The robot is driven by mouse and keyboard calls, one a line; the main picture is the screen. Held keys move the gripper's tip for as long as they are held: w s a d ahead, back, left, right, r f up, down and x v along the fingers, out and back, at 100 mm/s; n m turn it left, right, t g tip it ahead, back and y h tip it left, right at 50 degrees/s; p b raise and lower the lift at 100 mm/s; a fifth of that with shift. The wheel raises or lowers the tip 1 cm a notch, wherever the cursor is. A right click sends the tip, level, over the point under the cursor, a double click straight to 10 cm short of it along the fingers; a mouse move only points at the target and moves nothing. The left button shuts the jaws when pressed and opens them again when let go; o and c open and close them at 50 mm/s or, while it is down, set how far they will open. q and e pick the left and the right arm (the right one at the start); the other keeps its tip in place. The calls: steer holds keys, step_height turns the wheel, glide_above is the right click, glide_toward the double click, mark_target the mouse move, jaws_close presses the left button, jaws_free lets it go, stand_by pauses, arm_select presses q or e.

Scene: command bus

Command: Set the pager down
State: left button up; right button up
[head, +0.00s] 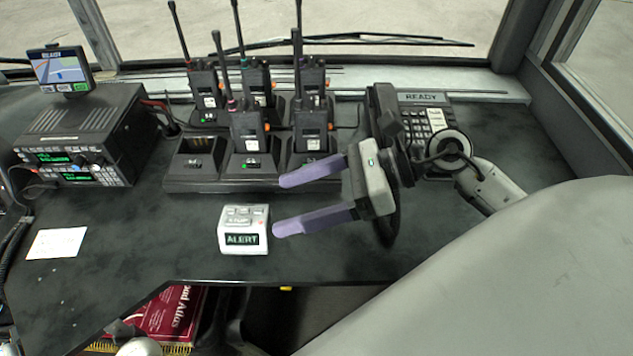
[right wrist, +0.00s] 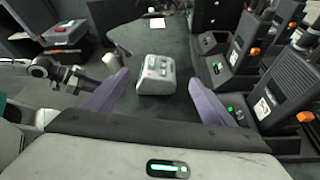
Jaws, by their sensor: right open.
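The pager (head: 243,229) is a small white box with buttons and a dark screen reading ALERT. It rests upright on the dark dash top, left of my right gripper in the head view. My right gripper (head: 277,205) is open and empty, its two purple fingers pointing left. The lower fingertip appears close to the pager's right side, with a thin gap. In the right wrist view, the pager (right wrist: 155,75) sits ahead, between the lines of the open fingers.
A charger rack (head: 220,183) with several radios stands behind the pager. A radio unit (head: 78,140) with a small screen (head: 60,70) is at left. A white paper (head: 57,242) lies at front left. A keypad (head: 428,117) is behind my right arm. Dash between paper and pager is clear.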

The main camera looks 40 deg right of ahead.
steer(key=shift+v, duration=2.2)
